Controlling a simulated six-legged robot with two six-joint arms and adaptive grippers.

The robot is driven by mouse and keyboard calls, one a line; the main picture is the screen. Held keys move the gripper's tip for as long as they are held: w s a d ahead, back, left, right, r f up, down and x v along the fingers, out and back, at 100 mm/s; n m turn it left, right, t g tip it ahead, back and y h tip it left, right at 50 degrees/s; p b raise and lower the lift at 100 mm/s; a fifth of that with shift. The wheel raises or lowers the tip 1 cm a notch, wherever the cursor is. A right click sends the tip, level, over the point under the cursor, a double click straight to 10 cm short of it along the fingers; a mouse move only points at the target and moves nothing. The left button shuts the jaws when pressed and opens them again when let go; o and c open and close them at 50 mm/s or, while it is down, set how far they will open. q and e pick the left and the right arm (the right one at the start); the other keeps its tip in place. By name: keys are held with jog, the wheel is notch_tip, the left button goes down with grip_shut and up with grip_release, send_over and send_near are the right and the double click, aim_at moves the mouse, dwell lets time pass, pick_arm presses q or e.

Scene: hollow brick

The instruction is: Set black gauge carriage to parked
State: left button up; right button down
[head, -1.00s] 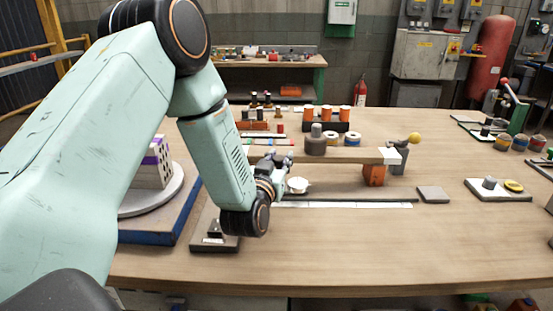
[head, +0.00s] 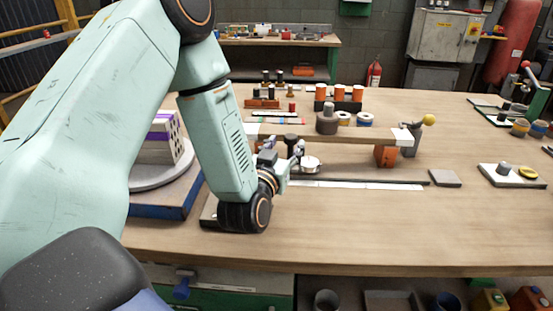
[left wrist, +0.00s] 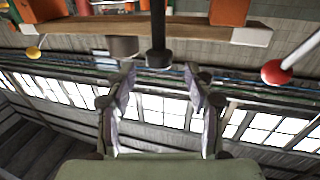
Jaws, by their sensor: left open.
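My left gripper (head: 284,150) is open over the near side of the bench rail. A black knob with a wide flat head (head: 291,138), probably the gauge carriage's handle, shows between or just behind the fingers. In the left wrist view, which looks upside down, the black knob (left wrist: 158,57) sits between the open fingertips (left wrist: 160,75), with no clear contact. The body below it is hidden. A round white-topped dial (head: 311,164) stands right of the fingers by the dark rail and its white scale strip (head: 360,185). My right gripper does not show.
A turntable (head: 165,180) stands left. The front bench is clear.

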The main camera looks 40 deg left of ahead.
aim_at(289, 139)
pick_arm(q)
jog(key=v, duration=0.7)
jog(key=shift+s, duration=0.2)
jog(key=shift+d+r, duration=0.1)
jog(key=b+x, duration=0.2)
jog(key=x, duration=0.2)
jog(key=shift+w, duration=0.35)
jog(key=b+x, duration=0.1)
jog(key=x, duration=0.6)
jog(key=shift+w+r, duration=0.1)
jog(key=shift+w, duration=0.1)
jog(key=shift+c, duration=0.3)
grip_shut()
